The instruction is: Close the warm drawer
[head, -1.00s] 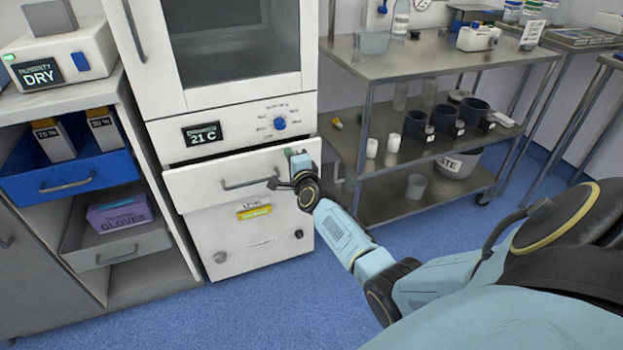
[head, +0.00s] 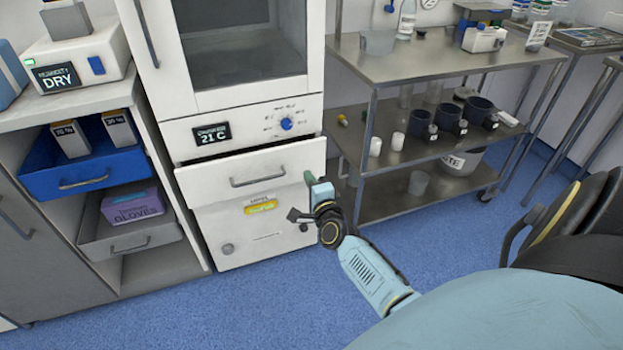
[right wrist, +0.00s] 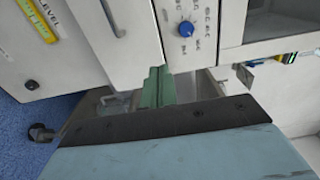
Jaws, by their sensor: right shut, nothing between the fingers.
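The warm drawer (head: 250,170) is the white drawer with a grey bar handle (head: 258,180), under the 21 C panel (head: 210,134) in the head view. A narrow dark gap shows above its front, so it stands slightly out. My right gripper (head: 311,182) is at the lower right corner of the drawer front, its greenish fingers together and empty. In the right wrist view the shut fingers (right wrist: 158,88) lie by the end of the drawer front (right wrist: 122,30); I cannot tell whether they touch it. My left gripper is not in view.
A steel trolley (head: 450,60) with cups stands close on the right. On the left, a shelf unit holds an open blue drawer (head: 80,170) and a grey drawer (head: 128,236) with a glove box. Blue floor (head: 215,310) in front is clear.

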